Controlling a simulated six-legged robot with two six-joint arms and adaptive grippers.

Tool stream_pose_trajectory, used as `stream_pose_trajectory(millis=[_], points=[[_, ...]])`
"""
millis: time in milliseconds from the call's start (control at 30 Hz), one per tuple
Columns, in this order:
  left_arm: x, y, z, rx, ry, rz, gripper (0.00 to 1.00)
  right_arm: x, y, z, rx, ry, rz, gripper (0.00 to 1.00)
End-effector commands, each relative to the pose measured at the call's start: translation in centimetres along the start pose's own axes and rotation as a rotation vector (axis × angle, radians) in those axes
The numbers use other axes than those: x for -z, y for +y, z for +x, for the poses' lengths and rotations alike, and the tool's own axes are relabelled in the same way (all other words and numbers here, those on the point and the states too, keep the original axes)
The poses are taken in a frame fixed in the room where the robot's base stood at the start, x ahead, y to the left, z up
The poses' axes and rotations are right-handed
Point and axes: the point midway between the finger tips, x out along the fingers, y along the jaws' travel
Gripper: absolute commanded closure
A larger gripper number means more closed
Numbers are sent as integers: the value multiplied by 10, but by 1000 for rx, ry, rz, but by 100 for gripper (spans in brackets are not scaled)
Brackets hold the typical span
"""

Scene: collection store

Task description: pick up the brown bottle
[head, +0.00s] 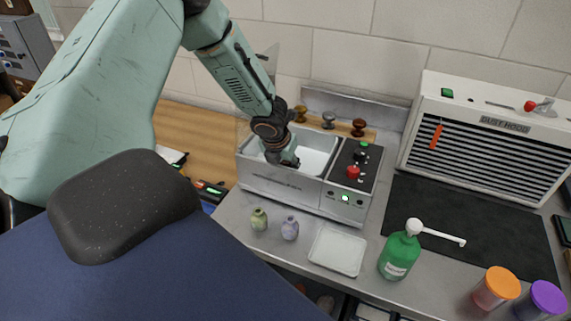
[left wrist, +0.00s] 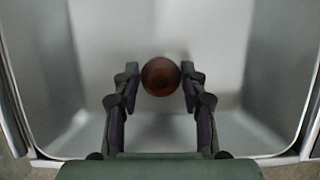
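The brown bottle (left wrist: 160,78) shows in the left wrist view as a round, dark reddish-brown shape seen from above, inside a grey metal basin (left wrist: 100,30). My left gripper (left wrist: 160,82) is open, with one finger on each side of the bottle and a small gap at both sides. In the head view my left gripper (head: 289,160) reaches down into the basin of a metal bath unit (head: 280,186). The bottle cannot be made out there, hidden by the gripper and basin wall. My right gripper is not in view.
In front of the bath stand an olive vase (head: 259,219), a lavender vase (head: 290,229), a white tray (head: 338,252) and a green pump bottle (head: 399,255). A control panel (head: 354,172) adjoins the basin. A dust hood (head: 490,130) stands right. The dark mat (head: 465,225) is mostly clear.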

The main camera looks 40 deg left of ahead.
Motion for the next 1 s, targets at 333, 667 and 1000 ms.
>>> stream_pose_trajectory(millis=[333,667,1000], points=[[1,0,0,0,2,0,91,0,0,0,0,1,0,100],[-1,0,-3,0,0,-1,100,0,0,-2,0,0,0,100],[-26,0,-59,1,-4,-2,100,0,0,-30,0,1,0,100]])
